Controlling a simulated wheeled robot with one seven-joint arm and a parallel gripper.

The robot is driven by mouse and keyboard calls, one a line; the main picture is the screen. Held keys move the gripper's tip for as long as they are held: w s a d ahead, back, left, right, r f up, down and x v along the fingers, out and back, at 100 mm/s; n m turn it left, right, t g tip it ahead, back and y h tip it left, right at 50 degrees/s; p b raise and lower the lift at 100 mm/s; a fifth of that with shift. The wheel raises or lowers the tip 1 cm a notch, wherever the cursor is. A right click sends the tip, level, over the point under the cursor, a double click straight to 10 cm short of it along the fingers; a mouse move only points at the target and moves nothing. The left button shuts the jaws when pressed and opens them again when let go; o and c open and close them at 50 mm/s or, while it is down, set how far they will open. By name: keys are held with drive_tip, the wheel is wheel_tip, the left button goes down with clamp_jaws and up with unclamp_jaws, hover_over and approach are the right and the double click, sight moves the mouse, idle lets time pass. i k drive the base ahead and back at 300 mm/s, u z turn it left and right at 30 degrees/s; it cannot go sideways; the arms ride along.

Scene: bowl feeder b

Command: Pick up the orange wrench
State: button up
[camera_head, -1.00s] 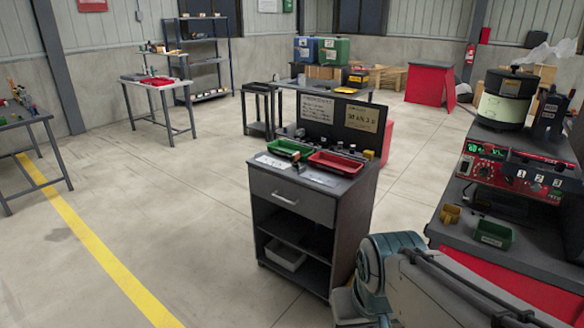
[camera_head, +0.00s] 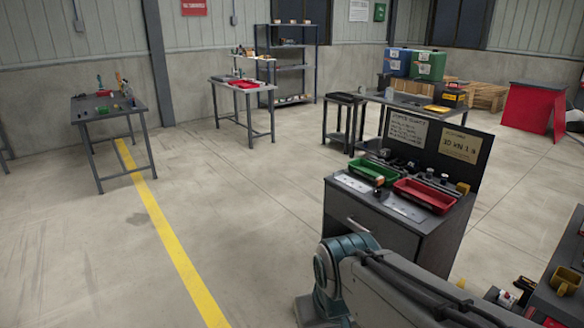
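I cannot make out an orange wrench in the head view. Small items lie on the dark table at the left (camera_head: 88,115), but they are too small to name. My arm shows at the bottom right, in front of the grey cabinet. My gripper is out of the picture.
A grey drawer cabinet (camera_head: 375,228) holds a green tray (camera_head: 373,172) and a red tray (camera_head: 425,195). A bench with a red tray (camera_head: 246,84) and a shelf rack (camera_head: 287,62) stand farther back. The floor (camera_head: 240,200) around the yellow line (camera_head: 178,250) is clear.

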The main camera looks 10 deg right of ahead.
sight(377, 192)
drive_tip(key=u, duration=0.3)
drive_tip(key=i, duration=1.6)
drive_tip(key=z, duration=0.25)
drive_tip(key=i, duration=1.15)
drive_tip(key=z, duration=1.7)
drive_tip(key=i, duration=0.75)
drive_tip(key=z, duration=0.65)
